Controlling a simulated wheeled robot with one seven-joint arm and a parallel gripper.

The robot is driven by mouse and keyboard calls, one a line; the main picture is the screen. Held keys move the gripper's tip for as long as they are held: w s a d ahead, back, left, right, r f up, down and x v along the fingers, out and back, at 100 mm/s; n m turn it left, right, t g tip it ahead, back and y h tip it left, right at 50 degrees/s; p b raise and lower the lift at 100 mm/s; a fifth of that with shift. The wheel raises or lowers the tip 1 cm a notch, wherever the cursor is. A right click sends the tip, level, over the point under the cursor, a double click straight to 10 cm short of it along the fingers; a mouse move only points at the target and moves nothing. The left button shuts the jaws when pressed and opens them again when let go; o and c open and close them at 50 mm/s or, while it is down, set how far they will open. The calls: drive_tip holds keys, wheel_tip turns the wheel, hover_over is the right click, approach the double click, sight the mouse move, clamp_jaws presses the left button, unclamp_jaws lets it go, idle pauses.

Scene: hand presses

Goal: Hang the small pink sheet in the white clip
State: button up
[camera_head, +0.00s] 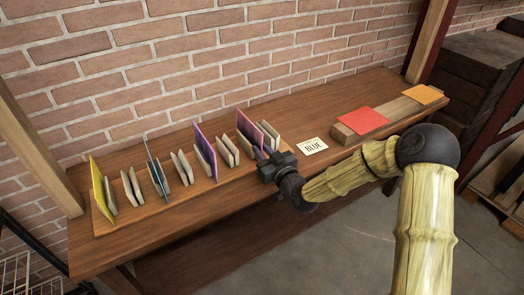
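My gripper (273,167) is dark and hangs at the right end of the row of clips, close to the front of the last one. Its fingers are small and dark, so whether they are open or hold anything cannot be told. Several pale, whitish clips stand in a row on a wooden base; one with no sheet visible (182,168) is near the middle, and another (228,151) is further right. A pinkish piece (268,132) stands beside a purple sheet (247,128) just behind my gripper; whether it is the small pink sheet or part of a clip is unclear.
Yellow (99,188), blue (154,167) and purple (204,151) sheets stand upright along the row. A "BLUE" card (314,146) lies on the table (235,207). A wooden block (385,114) carries red (361,121) and orange (422,94) sheets. The table's front strip is clear.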

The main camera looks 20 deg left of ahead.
clamp_jaws()
wheel_tip(320, 180, up, 8)
drive_tip(key=p, duration=0.4)
drive_tip(key=shift+f, duration=0.25)
drive_tip(key=shift+s+d, duration=0.1)
drive_tip(key=shift+d, duration=0.05)
drive_tip(key=v, duration=0.6)
drive_tip(key=shift+s+d+b, duration=0.25)
drive_tip(key=shift+b, duration=0.15)
idle(0.6)
